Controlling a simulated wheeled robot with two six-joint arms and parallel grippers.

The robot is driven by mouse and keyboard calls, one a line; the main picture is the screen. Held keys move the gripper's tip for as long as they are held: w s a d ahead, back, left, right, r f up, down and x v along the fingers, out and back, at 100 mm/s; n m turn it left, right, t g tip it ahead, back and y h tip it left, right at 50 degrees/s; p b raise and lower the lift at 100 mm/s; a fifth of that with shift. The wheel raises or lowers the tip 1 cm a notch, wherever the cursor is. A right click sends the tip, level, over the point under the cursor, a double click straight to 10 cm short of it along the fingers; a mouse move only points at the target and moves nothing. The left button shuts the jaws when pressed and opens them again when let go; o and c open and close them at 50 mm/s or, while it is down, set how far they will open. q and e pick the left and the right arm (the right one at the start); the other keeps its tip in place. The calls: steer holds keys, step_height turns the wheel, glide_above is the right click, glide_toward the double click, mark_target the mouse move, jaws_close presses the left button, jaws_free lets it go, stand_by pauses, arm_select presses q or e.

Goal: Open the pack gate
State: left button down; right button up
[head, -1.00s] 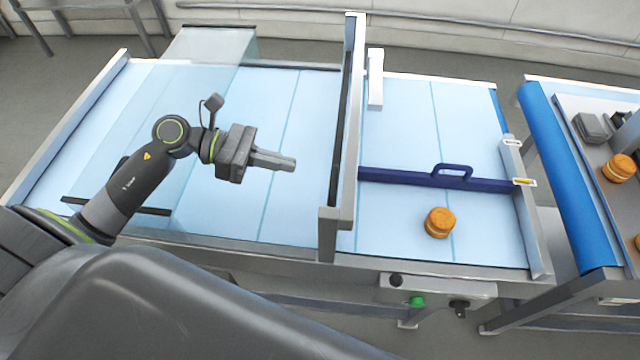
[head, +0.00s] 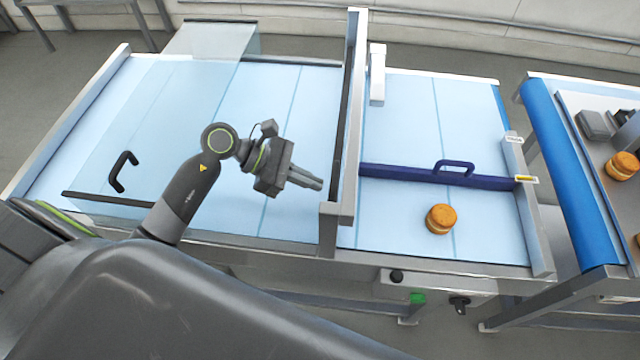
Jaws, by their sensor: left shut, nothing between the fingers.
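The gate looks to be the dark blue bar (head: 410,176) with a loop handle (head: 454,167), lying across the light blue belt right of the grey frame (head: 346,120). Its right end meets the side rail beside a yellow-marked label (head: 526,179); a white label (head: 514,140) sits farther back. My left gripper (head: 318,184) is shut and empty, left of the frame and apart from the bar, pointing right. My right gripper is not in view.
An orange-brown filled round (head: 439,219) lies on the belt in front of the bar. A clear panel with a black handle (head: 122,172) covers the left section. A green button (head: 417,298) is on the front. A blue roller (head: 568,170) stands at right.

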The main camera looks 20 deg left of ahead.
arm_select(q)
steer(key=shift+x, duration=1.25)
step_height(320, 180, up, 7)
